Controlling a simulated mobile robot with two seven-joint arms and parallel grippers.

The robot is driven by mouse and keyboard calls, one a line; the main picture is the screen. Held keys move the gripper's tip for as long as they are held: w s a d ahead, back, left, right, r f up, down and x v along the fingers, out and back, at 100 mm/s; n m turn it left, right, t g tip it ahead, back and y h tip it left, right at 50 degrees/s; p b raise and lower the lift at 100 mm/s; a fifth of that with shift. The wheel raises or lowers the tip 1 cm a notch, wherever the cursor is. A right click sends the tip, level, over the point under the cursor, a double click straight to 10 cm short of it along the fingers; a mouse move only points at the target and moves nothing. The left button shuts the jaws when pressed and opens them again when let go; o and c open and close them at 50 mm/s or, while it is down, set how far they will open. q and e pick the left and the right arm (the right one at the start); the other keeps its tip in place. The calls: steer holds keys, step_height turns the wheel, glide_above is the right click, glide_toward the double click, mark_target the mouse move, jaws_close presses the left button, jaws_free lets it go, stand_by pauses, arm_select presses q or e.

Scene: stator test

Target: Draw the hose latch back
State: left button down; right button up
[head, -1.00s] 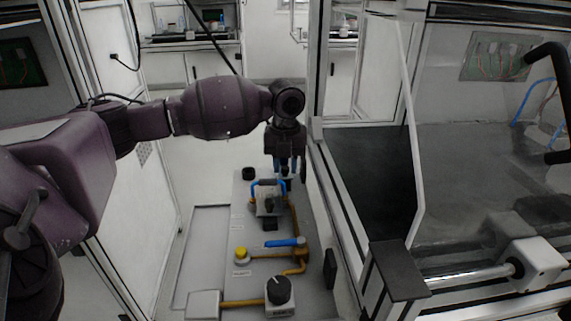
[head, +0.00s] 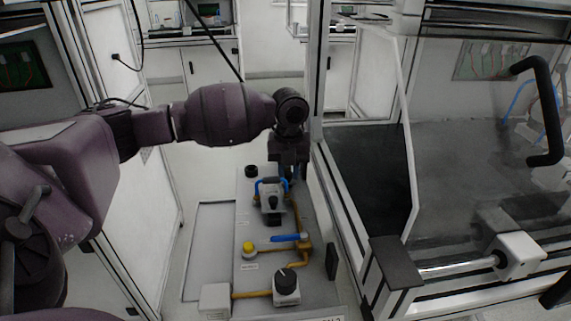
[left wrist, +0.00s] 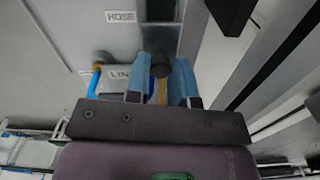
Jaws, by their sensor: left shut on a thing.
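A partly covered label reading "LIN" is left of the fingers. In the head view the latch is hidden by the gripper. My right gripper is not seen.
The grey panel (head: 247,292) also carries a yellow button (head: 249,247), a blue lever (head: 286,238), a black knob (head: 286,280) and yellow pipes. A framed machine with a glass door (head: 408,140) stands close on the right. A white cabinet wall is on the left.

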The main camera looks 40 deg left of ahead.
mark_target(289, 173)
arm_select(q)
steer(key=c, duration=1.4)
jaws_free()
steer(key=shift+s+f, duration=0.1)
steer(key=shift+f, duration=0.05)
steer(key=o, duration=0.4)
steer(key=shift+o, duration=0.2)
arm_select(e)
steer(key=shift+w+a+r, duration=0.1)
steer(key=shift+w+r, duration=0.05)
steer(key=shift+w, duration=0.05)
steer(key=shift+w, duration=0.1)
arm_select(q)
steer(key=shift+r, duration=0.3)
step_height(289, 173, up, 4)
steer(key=shift+r+p, duration=0.1)
steer(key=shift+p, duration=0.55)
step_height(289, 173, up, 6)
steer(key=p, duration=0.1)
steer(key=shift+p, duration=0.35)
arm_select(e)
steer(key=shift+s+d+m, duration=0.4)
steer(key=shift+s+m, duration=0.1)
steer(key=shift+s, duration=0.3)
